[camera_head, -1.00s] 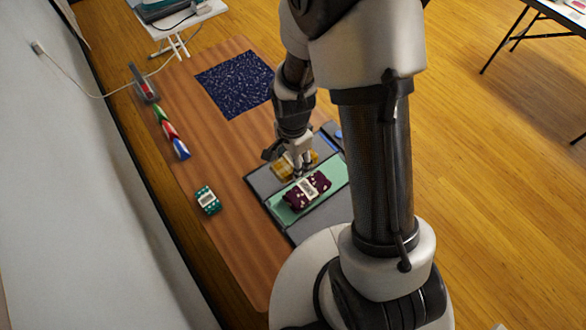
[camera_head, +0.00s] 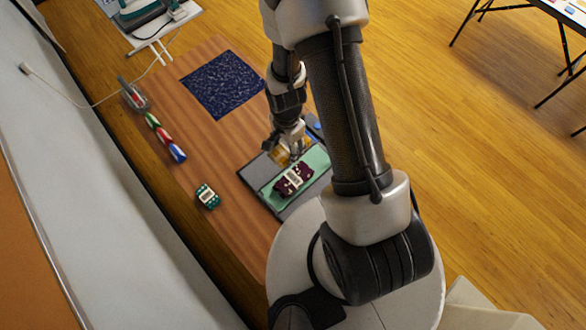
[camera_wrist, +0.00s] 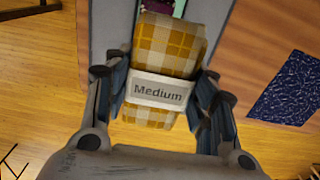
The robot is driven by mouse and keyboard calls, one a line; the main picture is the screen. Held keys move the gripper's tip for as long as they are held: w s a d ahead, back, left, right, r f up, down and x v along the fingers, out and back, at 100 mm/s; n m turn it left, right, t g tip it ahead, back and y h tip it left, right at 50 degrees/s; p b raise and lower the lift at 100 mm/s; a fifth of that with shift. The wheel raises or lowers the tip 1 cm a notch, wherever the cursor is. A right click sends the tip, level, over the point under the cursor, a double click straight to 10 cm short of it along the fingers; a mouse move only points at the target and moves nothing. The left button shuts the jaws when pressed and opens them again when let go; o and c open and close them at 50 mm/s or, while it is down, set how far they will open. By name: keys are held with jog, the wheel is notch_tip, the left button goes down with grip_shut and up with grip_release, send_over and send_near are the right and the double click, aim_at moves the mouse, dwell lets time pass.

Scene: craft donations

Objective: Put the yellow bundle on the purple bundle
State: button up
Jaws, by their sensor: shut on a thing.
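My gripper (camera_head: 290,147) is shut on the yellow bundle (camera_wrist: 170,45), a plaid block with a white band reading "Medium". In the wrist view its fingers are on both sides of the band. In the head view the yellow bundle (camera_head: 280,155) is partly hidden by my gripper, just beyond the purple bundle. The purple bundle (camera_head: 286,187), dark with pale spots and a white band, lies on a green strip (camera_head: 268,195) of a grey tray or mat. Only a sliver of it shows at the top of the wrist view. I cannot tell how high the yellow bundle is.
A teal bundle (camera_head: 207,197) lies on the wooden table (camera_head: 220,160), left of the grey tray (camera_head: 255,172). A navy cloth (camera_head: 222,85) is farther back. A red, green and blue row (camera_head: 165,137) and a grey object (camera_head: 134,96) line the left edge.

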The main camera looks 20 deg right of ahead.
aim_at(292, 178)
jog(key=shift+s+d+r+p, duration=0.3)
jog(key=shift+s+p, duration=0.2)
jog(key=shift+p, duration=0.65)
jog(key=shift+s+f+p, duration=0.2)
jog(key=shift+p, duration=0.2)
notch_tip(292, 178, down, 20)
jog(key=b, duration=1.9)
jog(key=shift+b, duration=0.4)
jog(key=shift+f, duration=0.15)
jog(key=o, duration=1.2)
